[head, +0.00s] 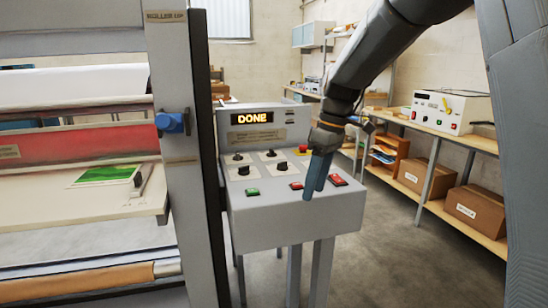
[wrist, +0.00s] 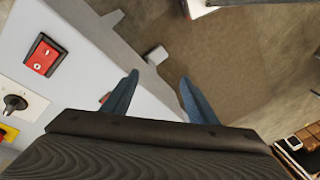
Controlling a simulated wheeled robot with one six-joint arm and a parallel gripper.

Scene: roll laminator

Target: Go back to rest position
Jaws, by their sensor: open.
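My gripper (head: 316,188) hangs over the front edge of the grey control console (head: 285,222) in the head view, with its blue fingers pointing down. In the wrist view my gripper (wrist: 159,80) has its two fingers apart and nothing between them. Its left finger overlaps the console edge (wrist: 110,48), and its right finger is over the floor. A red button (wrist: 42,57) lies left of the fingers. The display (head: 252,118) reads DONE. A green button (head: 252,192) and red buttons (head: 338,180) sit along the console's front. I cannot tell whether a finger touches the console.
The roll laminator (head: 178,170) stands left of the console, with a green-printed sheet (head: 106,175) on its feed table. Shelving (head: 437,139) with cardboard boxes (head: 474,209) runs along the right. Open floor (head: 400,265) lies between the console and the shelving.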

